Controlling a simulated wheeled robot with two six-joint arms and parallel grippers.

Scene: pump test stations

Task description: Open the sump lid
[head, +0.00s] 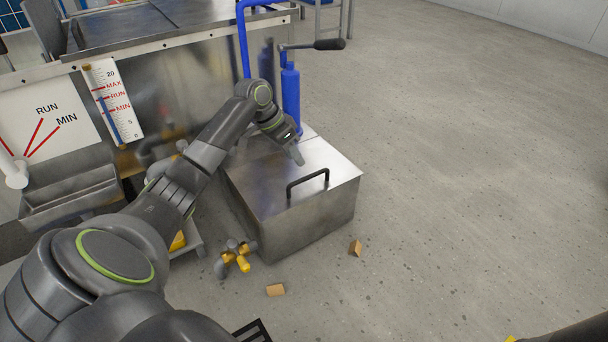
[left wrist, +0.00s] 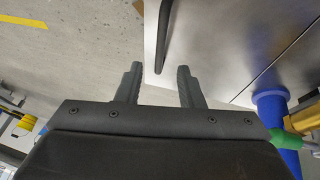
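The sump is a grey metal box on the floor in the head view, its flat lid (head: 262,178) lying closed on top. A black bar handle (head: 308,180) stands on the lid near its front edge. My left gripper (head: 298,156) is just behind the handle, above the lid, apart from the handle. In the left wrist view the two fingers of my left gripper (left wrist: 160,72) are spread with nothing between them. The handle (left wrist: 163,38) shows ahead, lined up with the gap, over the shiny lid (left wrist: 210,45). My right gripper is out of view.
A blue cylinder with a black-gripped lever (head: 291,95) stands behind the sump, close to my left wrist. A brass-and-yellow valve fitting (head: 235,256) and small brown blocks (head: 275,289) are on the floor in front. The floor to the right is clear.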

